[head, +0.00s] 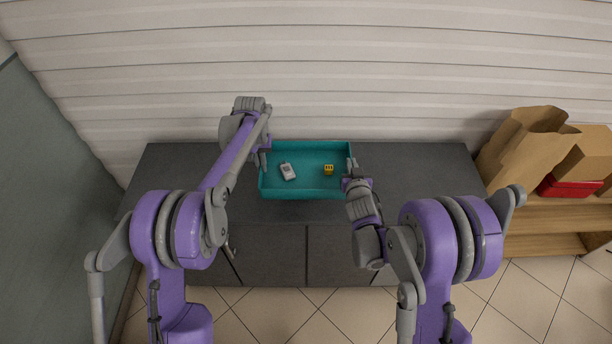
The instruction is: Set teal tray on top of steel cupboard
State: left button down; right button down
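The teal tray (305,193) is over the middle of the dark grey steel cupboard's top (420,175). It looks level; I cannot tell whether it rests on the top or is slightly above it. Inside lie a small pale handheld device (288,171) and a small yellow block (329,170). My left gripper (263,158) is at the tray's left wall, and my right gripper (351,172) is at its right wall. Their fingers are small and partly hidden, so I cannot see whether they are shut on the walls.
A light slatted wall (330,70) stands behind the cupboard. On the right, a wooden shelf (535,220) holds brown paper bags (525,145) and a red box (568,187). The cupboard top is clear on both sides of the tray. Tiled floor (270,315) lies in front.

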aim_at(263, 184)
pick_arm(q)
jog(key=shift+s+r, duration=0.15)
pick_arm(e)
jog(key=shift+s+r, duration=0.1)
jog(key=shift+s, duration=0.05)
